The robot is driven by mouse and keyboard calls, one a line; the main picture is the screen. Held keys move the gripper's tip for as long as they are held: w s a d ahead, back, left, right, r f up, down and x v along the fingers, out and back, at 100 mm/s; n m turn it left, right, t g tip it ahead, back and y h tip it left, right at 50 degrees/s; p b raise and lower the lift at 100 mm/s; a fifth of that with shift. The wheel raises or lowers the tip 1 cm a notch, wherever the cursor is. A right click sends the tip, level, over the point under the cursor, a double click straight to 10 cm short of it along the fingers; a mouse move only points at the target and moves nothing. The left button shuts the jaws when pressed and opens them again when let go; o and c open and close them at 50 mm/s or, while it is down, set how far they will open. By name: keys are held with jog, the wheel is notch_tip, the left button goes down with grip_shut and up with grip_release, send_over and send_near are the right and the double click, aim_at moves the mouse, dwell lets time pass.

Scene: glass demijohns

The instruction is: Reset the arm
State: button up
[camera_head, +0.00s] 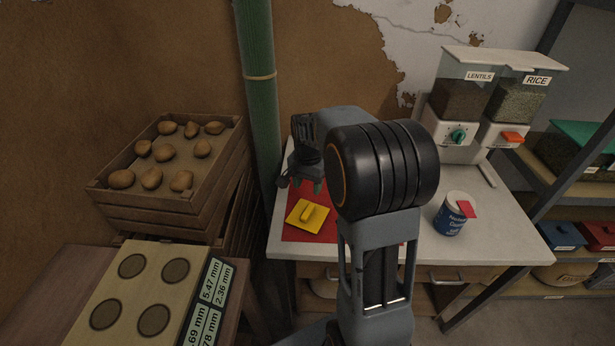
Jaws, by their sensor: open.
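My arm rises in front of the table, with its large black joint in the middle of the view. My gripper (303,185) points down at the left part of the table and is open, with nothing seen between its fingers. A yellow square piece with a raised handle (307,214) lies just below and in front of the gripper in the picture, on a red mat (293,234). The gap between fingertips and handle is hard to judge. My arm hides part of the mat and the table.
The light table (500,240) holds a blue-and-white can (454,215) and two dispensers labelled LENTILS (461,100) and RICE (513,103). A green pole (259,100) stands close left of the gripper. A potato crate (150,205) is farther left. Shelves (540,180) stand right.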

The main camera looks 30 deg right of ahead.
jog(key=s+a+r+n+t, duration=0.1)
jog(key=s+a+r+n, duration=0.1)
jog(key=s, duration=0.3)
jog(key=s+a+r+n+t+p, duration=0.1)
jog(key=s+a+r+n, duration=0.1)
jog(key=s+a+n, duration=0.2)
jog(key=s+a+r+n+t+p, duration=0.1)
jog(key=s+a+r+n, duration=0.2)
jog(key=s, duration=0.4)
jog(key=shift+a+n+t, duration=0.3)
jog(key=shift+a+n, duration=0.05)
jog(key=shift+n, duration=0.45)
jog(key=shift+c, duration=0.9)
